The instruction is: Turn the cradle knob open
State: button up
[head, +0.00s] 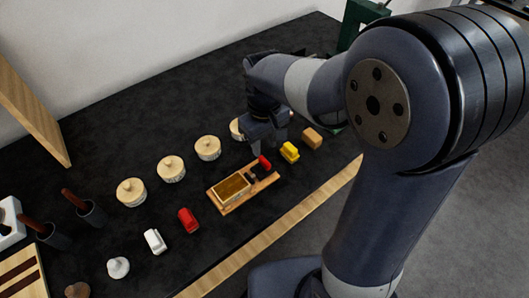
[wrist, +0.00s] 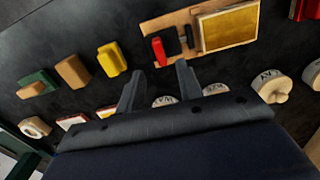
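The cradle is a wooden board (head: 218,203) on the dark table; it also shows in the wrist view (wrist: 165,24). A gold panel in a pale frame (head: 233,187) lies on its left part, and shows at the right in the wrist view (wrist: 229,30). The red knob (head: 265,162) is at the board's other end, beside a dark clamp-like part (wrist: 173,41). In the wrist view the red knob (wrist: 158,51) appears just beyond my fingertips. My gripper (wrist: 160,68) is open and empty, fingers apart. In the head view my gripper (head: 263,150) is by the knob end; its fingertips are partly hidden.
A yellow block (head: 289,152) and a tan block (head: 312,138) stand to the right of the cradle. A red block (head: 188,220) and a white block (head: 155,241) lie to the left. Round lidded pots (head: 171,168) line up behind. A wooden strip (head: 270,245) edges the table front.

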aim_at(265, 160)
notch_tip(265, 160, up, 4)
jog(key=shift+r, duration=0.2)
notch_tip(265, 160, down, 11)
dwell(0.8)
dwell(0.4)
